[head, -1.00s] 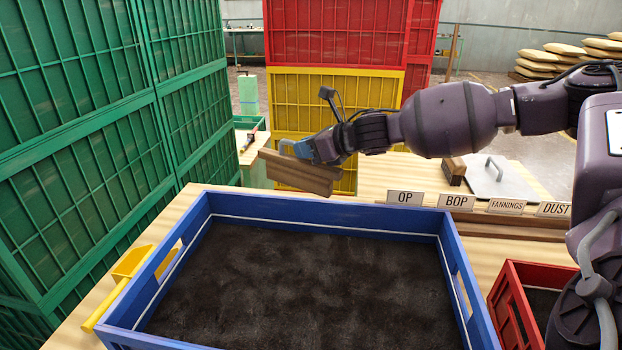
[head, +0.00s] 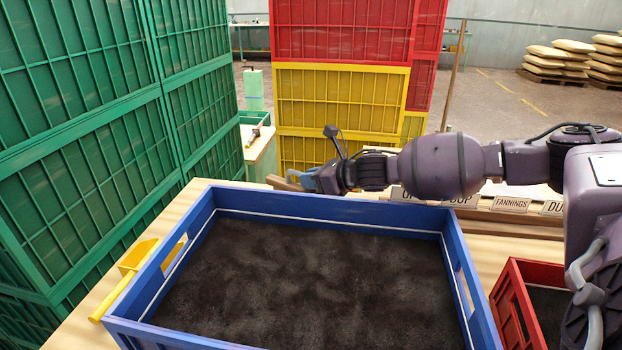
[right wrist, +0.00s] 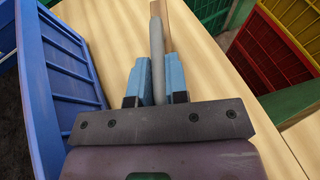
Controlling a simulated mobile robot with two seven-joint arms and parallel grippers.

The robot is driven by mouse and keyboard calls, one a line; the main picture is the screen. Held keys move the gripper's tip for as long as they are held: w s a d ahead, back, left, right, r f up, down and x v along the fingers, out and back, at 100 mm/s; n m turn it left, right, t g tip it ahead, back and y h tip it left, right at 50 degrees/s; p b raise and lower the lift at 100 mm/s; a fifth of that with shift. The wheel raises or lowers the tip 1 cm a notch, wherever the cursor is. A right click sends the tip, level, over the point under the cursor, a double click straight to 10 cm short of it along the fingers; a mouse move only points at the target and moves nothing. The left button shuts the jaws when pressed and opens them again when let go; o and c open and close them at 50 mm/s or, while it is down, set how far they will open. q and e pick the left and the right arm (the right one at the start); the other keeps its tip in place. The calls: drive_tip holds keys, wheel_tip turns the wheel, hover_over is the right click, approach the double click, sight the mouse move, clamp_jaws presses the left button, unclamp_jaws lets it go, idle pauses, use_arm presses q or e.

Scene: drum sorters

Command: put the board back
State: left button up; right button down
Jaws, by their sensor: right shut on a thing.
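The brown wooden board (head: 287,184) is just behind the far wall of the blue crate (head: 330,207); that wall hides most of it. My right gripper (head: 312,181) is low behind this wall, shut on the board's grey handle. In the right wrist view the handle (right wrist: 157,55) stands between the two blue fingers, and a narrow brown strip of the board (right wrist: 167,22) shows beyond it. I cannot tell whether the board touches the table. My left gripper is not in view.
The blue crate holds dark loose material. A yellow scoop (head: 137,256) lies left of it, a red crate (head: 510,290) stands right. Label signs (head: 511,204) stand behind, partly covered by my arm. Green crates (head: 80,130) stack high at left. Bare tabletop (right wrist: 225,110) shows beside the gripper.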

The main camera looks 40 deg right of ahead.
drive_tip(key=c, duration=1.6)
unclamp_jaws()
drive_tip(key=shift+f, duration=0.15)
drive_tip(key=o, duration=0.5)
